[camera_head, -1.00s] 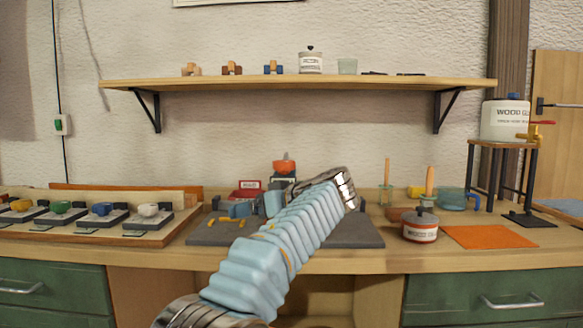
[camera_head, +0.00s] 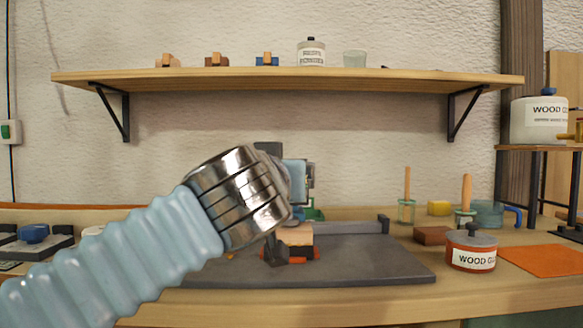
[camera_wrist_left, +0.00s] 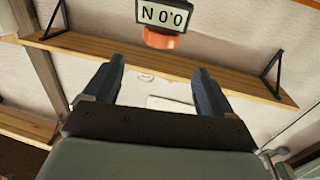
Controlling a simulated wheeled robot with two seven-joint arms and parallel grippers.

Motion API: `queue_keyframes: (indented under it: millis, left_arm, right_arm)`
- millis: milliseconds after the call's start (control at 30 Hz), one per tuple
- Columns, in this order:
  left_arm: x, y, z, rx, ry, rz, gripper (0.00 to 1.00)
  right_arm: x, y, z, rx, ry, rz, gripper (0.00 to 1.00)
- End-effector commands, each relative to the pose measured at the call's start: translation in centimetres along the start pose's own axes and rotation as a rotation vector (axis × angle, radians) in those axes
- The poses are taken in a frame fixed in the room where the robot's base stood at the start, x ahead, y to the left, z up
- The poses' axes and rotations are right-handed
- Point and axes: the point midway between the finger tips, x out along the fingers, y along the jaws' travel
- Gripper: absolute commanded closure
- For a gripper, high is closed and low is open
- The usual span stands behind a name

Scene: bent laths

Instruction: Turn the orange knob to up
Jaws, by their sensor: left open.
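An orange round part (camera_wrist_left: 160,38), apparently the knob, shows in the left wrist view against a small display reading 0.0 N (camera_wrist_left: 163,14), which appears upside down. I cannot make out which way the knob points. My left gripper (camera_wrist_left: 159,68) is open, with two dark fingers spread apart and nothing between them. The orange part lies beyond the fingertips, apart from them. In the head view my left arm crosses the middle and hides the orange part and most of the gripper. My right gripper is not in view.
A wall shelf (camera_head: 290,82) spans above the bench. A grey mat (camera_head: 370,262) lies under my arm, with a wooden block (camera_head: 297,235) on it. A glue pot (camera_head: 471,252), brush jars and an orange sheet (camera_head: 545,260) stand right. A blue knob (camera_head: 34,233) is far left.

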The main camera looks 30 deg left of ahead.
Motion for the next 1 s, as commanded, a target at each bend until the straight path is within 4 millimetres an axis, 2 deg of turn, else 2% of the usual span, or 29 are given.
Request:
queue_keyframes:
  millis: [300,500,700,933,1000]
  left_arm:
    - [7.5,0.0,-0.1,-0.001,-0.005,-0.003,0.15]
    - [10.6,-0.1,-0.1,0.000,-0.004,-0.002,0.15]
    - [11.7,-0.1,0.0,-0.001,-0.002,-0.001,0.15]
    - [11.7,-0.1,0.1,-0.001,-0.003,-0.001,0.15]
    - [11.7,-0.1,0.1,-0.001,-0.003,-0.001,0.26]
  right_arm:
    - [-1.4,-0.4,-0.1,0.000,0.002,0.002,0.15]
    - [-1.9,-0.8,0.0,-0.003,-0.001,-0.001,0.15]
    - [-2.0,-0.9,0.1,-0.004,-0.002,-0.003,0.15]
    - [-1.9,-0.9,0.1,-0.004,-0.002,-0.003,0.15]
    - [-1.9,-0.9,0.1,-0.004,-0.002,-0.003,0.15]
